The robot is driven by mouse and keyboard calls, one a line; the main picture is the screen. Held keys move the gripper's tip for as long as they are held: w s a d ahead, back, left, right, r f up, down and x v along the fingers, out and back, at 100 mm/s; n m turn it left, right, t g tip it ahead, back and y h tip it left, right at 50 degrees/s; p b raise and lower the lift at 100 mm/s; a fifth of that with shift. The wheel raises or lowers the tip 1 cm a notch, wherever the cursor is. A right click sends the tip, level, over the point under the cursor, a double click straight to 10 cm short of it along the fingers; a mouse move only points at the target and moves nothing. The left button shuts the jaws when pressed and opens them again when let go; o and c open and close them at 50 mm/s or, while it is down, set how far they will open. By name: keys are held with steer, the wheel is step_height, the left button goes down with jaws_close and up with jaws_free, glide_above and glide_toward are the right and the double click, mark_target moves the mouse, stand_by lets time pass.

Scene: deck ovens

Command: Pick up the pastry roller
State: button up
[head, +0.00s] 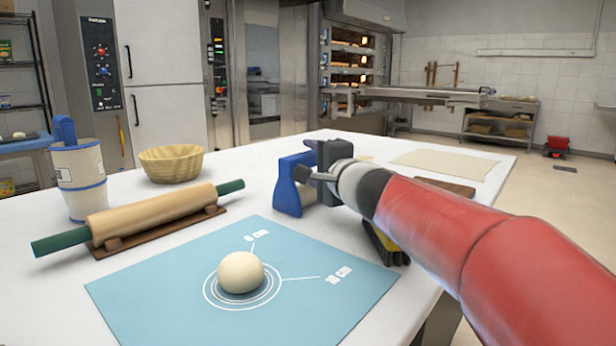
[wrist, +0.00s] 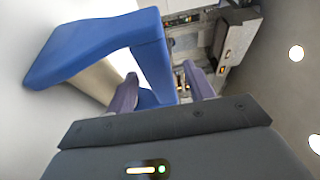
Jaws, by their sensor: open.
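A wooden rolling pin (head: 150,217) with green handles lies on a low brown cradle at the left of the table. A blue angular piece (head: 288,186) stands upright by my gripper (head: 318,165); it may be a tool's handle or frame, and I cannot tell which. In the wrist view the blue piece (wrist: 150,50) is bent, with one limb running down between the two fingers of my gripper (wrist: 160,82). A pale beige surface (wrist: 98,80) shows behind it. My gripper is open; contact with the blue piece is not clear.
A dough ball (head: 241,272) sits on a blue mat (head: 330,300). A wicker basket (head: 172,163) and a blue-rimmed crock (head: 82,178) stand at the back left. A rolled dough sheet (head: 445,163) lies at the far right. My arm hides part of the right side.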

steer(key=x, duration=0.4)
steer(key=shift+p, duration=0.35)
jaws_close()
